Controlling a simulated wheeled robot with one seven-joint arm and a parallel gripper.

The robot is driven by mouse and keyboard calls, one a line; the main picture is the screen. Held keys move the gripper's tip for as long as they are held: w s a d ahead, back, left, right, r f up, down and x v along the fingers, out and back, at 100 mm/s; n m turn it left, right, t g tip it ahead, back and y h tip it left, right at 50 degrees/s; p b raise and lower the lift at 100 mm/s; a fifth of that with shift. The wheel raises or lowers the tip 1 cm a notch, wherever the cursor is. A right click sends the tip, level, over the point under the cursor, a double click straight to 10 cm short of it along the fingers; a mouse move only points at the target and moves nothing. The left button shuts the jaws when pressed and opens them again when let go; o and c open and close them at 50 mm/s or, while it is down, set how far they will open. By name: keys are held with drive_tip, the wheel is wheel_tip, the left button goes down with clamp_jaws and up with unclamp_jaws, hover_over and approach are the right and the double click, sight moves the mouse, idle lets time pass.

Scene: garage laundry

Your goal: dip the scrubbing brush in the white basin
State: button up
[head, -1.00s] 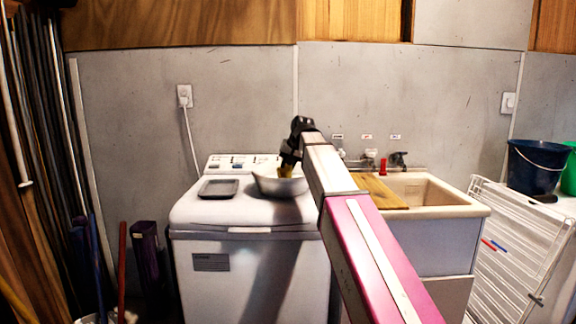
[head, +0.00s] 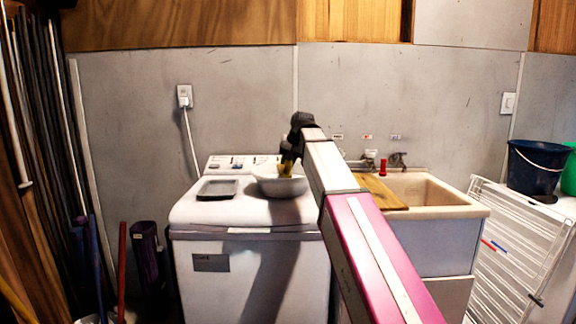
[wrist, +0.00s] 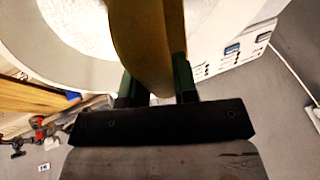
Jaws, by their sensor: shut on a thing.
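The white basin (head: 283,187) sits on top of the washing machine, toward its right rear. My gripper (head: 287,170) is over the basin, pointing down. It is shut on the scrubbing brush (head: 284,168), whose yellowish body shows just above the basin's rim in the head view. In the wrist view the brush (wrist: 142,45) stands between the two dark green fingers of my gripper (wrist: 158,88), and the basin (wrist: 75,25) lies beyond it with its pale inside. The brush's far end is out of the wrist view, so I cannot tell how deep it is.
The washing machine (head: 200,215) carries a dark shallow tray (head: 217,189) left of the basin. A utility sink (head: 440,209) with a wooden board (head: 380,191) stands to the right. A drying rack (head: 515,250) and a blue bucket (head: 537,166) are farther right.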

drive_tip(key=shift+r, duration=4.65)
